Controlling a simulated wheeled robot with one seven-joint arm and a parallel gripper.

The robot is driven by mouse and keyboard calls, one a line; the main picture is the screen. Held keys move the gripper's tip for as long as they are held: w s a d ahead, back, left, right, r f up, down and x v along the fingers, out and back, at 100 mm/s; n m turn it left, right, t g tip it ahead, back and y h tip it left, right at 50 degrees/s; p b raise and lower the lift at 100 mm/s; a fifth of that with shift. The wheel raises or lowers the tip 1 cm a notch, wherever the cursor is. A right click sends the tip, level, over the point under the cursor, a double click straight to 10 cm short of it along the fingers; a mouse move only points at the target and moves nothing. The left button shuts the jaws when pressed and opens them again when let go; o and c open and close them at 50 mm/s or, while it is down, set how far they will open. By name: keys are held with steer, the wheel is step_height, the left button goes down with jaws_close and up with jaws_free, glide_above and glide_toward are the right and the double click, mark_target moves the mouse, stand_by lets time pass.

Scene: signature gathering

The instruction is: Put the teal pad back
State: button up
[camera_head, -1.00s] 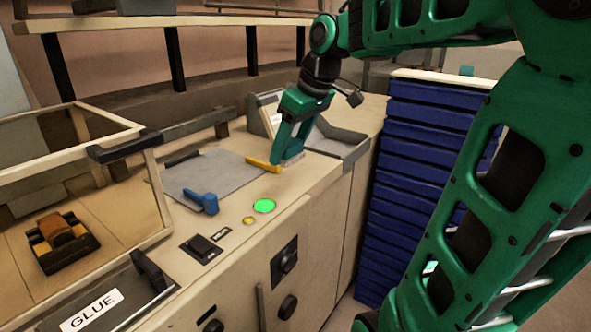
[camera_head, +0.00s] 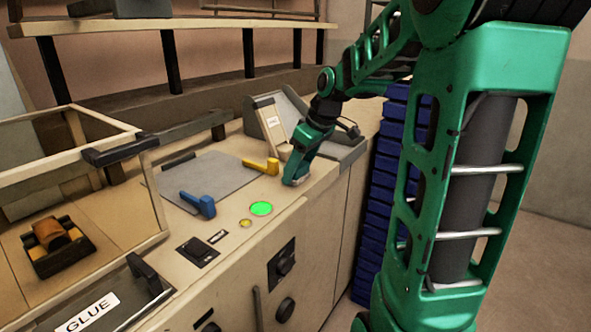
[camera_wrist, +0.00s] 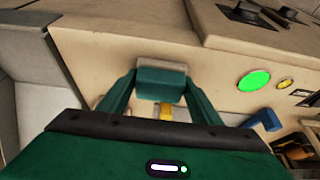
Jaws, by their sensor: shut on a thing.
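My gripper (camera_head: 298,170) is shut on the teal pad (camera_wrist: 160,84), a small block with a pale grey-beige face. In the wrist view the pad sits between the two green fingers of my gripper (camera_wrist: 160,95). In the head view the held pad (camera_head: 295,182) shows at the fingertips, low over the beige counter top, right of the yellow handle. I cannot tell whether it touches the counter.
A grey plate (camera_head: 208,181) with a yellow handle (camera_head: 261,165) and a blue handle (camera_head: 198,204) lies to the left. A lit green button (camera_head: 261,208) is near the front edge. A grey tray (camera_head: 342,152) stands behind my gripper; blue crates (camera_head: 374,205) are stacked to the right.

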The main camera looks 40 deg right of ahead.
steer(key=o, duration=1.1)
steer(key=v, duration=1.2)
steer(key=s+a+f+m+g, duration=0.1)
steer(key=s+f+m, duration=0.2)
steer(key=s+f, duration=0.2)
steer(key=s+a+f+m+g+h, duration=0.1)
steer(key=s+f+m, duration=0.3)
steer(key=s, duration=0.7)
steer(key=s+a+f+m+g, duration=0.2)
steer(key=s+f+m, duration=0.1)
steer(key=s+f, duration=0.5)
steer(key=shift+a+f+g, duration=0.25)
steer(key=shift+g, duration=0.05)
